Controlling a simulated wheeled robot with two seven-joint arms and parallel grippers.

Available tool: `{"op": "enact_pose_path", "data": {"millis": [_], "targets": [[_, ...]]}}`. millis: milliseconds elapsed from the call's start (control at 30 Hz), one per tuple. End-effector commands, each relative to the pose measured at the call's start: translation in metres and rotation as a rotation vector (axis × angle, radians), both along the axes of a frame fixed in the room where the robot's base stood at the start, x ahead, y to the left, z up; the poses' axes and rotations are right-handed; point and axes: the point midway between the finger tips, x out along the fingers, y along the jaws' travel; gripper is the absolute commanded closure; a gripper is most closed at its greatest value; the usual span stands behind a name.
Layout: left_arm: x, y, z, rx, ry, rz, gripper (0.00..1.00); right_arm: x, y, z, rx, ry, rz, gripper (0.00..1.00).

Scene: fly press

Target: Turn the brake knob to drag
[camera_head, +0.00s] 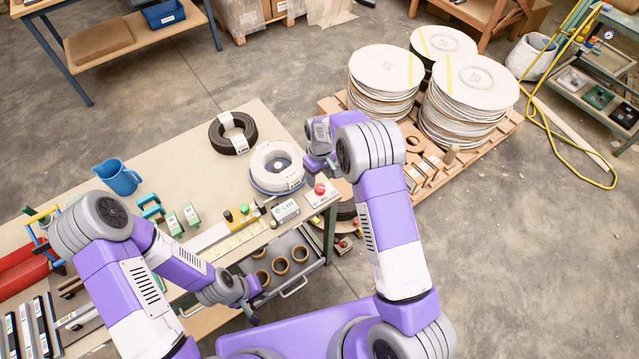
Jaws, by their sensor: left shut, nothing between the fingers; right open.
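A small red knob (319,189) sits on a pale labelled plate (321,198) at the table's right edge; I cannot tell whether it is the brake knob, and its setting is too small to read. My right gripper (322,165) is open above and slightly behind the plate, beside the white coil, apart from the red knob. My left gripper (252,315) is shut and empty, low in front of the table near the open drawer. No fly press is clearly visible.
A white coil (277,165) and black coil (233,132) lie on the table (180,150). A "0 cm" display (286,211) and yellow ruler (236,241) lie near its front edge. The open drawer (296,284) holds several brown rings. Stacked discs (473,80) stand on a pallet at right.

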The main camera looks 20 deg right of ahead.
Motion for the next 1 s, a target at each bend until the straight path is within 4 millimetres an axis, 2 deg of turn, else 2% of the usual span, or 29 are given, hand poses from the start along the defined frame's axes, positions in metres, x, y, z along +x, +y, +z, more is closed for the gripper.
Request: {"op": "enact_pose_path", "data": {"millis": [133, 400, 567, 900, 933, 1000], "targets": [[0.000, 0.000, -0.001, 0.000, 0.000, 0.000, 1.00, 0.004, 0.000, -0.005, -0.011, 0.002, 0.014, 0.35], [0.000, 0.000, -0.002, 0.000, 0.000, 0.000, 1.00, 0.004, 0.000, -0.048, -0.010, 0.002, 0.011, 0.35], [0.000, 0.000, -0.003, 0.000, 0.000, 0.000, 1.00, 0.004, 0.000, -0.065, -0.009, 0.001, 0.012, 0.35], [0.000, 0.000, -0.003, 0.000, 0.000, 0.000, 1.00, 0.004, 0.000, -0.070, -0.009, -0.001, 0.011, 0.35], [0.000, 0.000, -0.002, 0.000, 0.000, 0.000, 1.00, 0.004, 0.000, -0.070, -0.009, -0.001, 0.011, 0.37], [0.000, 0.000, -0.003, 0.000, 0.000, 0.000, 1.00, 0.004, 0.000, -0.070, -0.009, -0.001, 0.011, 0.47]]}}
